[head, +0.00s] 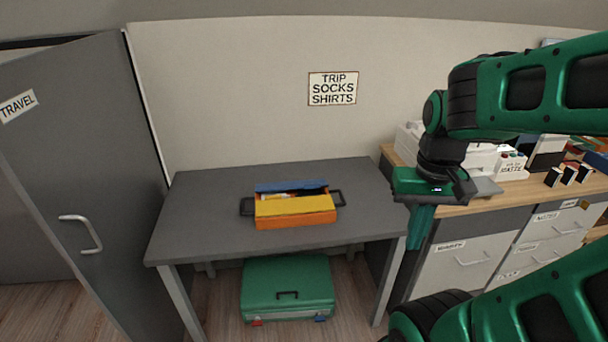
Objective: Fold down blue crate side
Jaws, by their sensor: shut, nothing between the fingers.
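The crate (295,221) stands on the grey table, with an orange front and a black handle at each end. Its blue side (290,187) is at the back and stands up, apart from the yellow side. The yellow side (293,205) lies across the front part of the top. Small items show in the gap between them; most of the inside is hidden. My gripper (415,240) is shut and empty, pointing down by the table's right edge, well to the right of the crate.
The grey table (205,215) is clear around the crate. A green suitcase (288,280) lies under it. A wooden-topped drawer unit (470,205) with a printer and small boxes stands at the right. A grey door (75,150) is at the left.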

